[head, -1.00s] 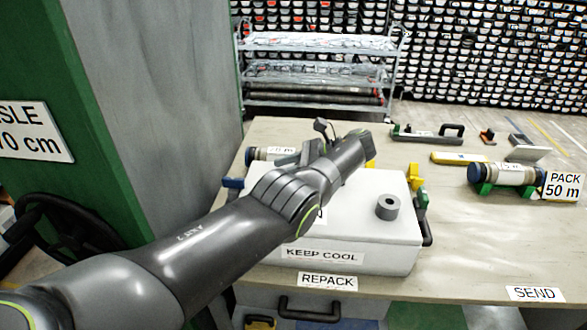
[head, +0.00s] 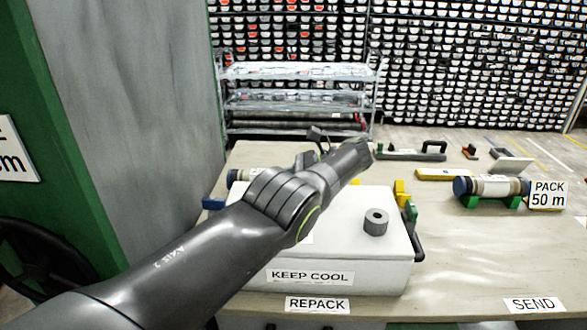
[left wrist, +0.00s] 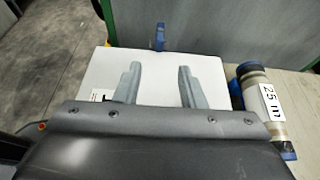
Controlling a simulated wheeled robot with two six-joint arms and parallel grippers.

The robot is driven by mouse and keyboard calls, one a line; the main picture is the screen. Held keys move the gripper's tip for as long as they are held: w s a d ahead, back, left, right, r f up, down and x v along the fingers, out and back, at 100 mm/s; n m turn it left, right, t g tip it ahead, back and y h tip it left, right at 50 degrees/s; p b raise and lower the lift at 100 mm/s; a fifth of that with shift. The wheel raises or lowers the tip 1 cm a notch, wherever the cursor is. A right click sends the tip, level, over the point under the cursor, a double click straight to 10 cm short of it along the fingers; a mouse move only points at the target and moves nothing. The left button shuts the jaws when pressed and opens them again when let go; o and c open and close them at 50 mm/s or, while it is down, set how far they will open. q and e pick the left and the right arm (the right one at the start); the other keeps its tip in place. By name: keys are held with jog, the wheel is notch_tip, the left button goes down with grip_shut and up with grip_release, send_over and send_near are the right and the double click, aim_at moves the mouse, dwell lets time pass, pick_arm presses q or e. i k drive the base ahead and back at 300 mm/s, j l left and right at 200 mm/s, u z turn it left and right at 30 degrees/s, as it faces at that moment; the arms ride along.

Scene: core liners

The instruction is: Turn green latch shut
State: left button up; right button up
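A white cooler box (head: 390,262) labelled KEEP COOL stands on the table. The green latch (head: 411,212) is at the right edge of its lid, just in front of the yellow latch (head: 402,192). Whether the green latch is turned shut is too small to tell. The blue latch (head: 213,203) is at the box's left side; it also shows in the left wrist view (left wrist: 160,36). My left arm crosses above the lid. Its gripper (left wrist: 156,85) has two fingers apart with nothing between them, over the white lid and away from the green latch. My right gripper is not in view.
A grey ring-shaped knob (head: 375,222) stands on the lid and a black handle (head: 416,240) is on the box's right side. Another liner (head: 490,187) rests on green supports at right.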

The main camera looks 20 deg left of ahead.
aim_at(412, 214)
jog(key=k, duration=1)
